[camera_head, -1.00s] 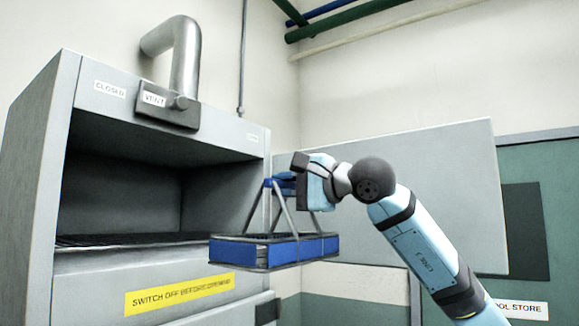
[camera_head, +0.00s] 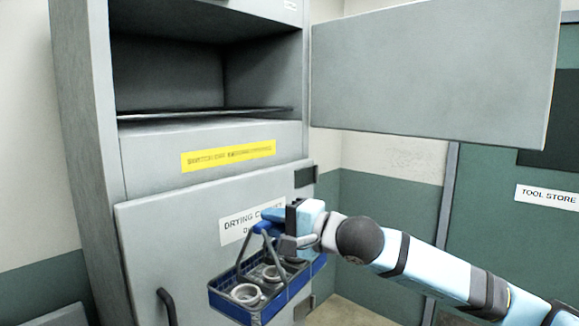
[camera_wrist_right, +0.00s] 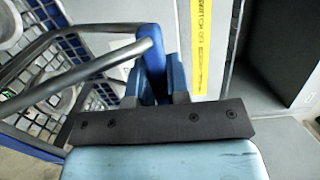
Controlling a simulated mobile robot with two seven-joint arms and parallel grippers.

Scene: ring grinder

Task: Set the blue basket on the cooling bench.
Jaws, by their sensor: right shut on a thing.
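The blue basket (camera_head: 238,303) hangs from my right gripper (camera_head: 270,228) in front of the drying cabinet's lower door. Inside it are several pale ring-shaped parts (camera_head: 247,293). The right gripper is shut on the basket's blue handle grip; in the right wrist view the fingers (camera_wrist_right: 162,80) close around that grip (camera_wrist_right: 152,50), and the grey handle bars and mesh wall (camera_wrist_right: 75,50) show at left. The basket looks about level. My left gripper is not in view. I see no cooling bench that I can make out.
The drying cabinet (camera_head: 85,130) stands behind the basket, its upper chamber (camera_head: 165,70) open and the shelf inside bare. Its upper door (camera_head: 430,70) is swung out to the right. A green door (camera_head: 500,200) labelled tool store is at far right. Some floor (camera_head: 350,312) shows.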

